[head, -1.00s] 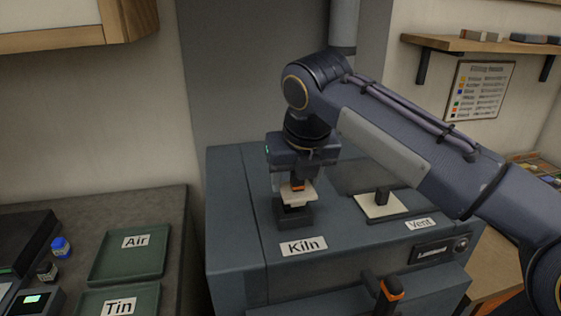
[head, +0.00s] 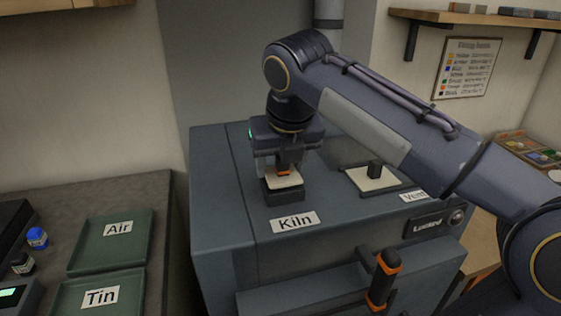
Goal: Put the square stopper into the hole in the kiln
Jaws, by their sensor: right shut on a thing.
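The kiln (head: 215,205) is a large grey-blue box with a "Kiln" label (head: 295,222) on its top. A raised black square collar (head: 284,196) stands behind that label. The stopper's underside and the hole are hidden. My left gripper is not in view.
A black and orange handle (head: 383,280) sticks out at the kiln's front. Green trays marked Air (head: 110,250) and Tin (head: 105,284) lie on the left counter.

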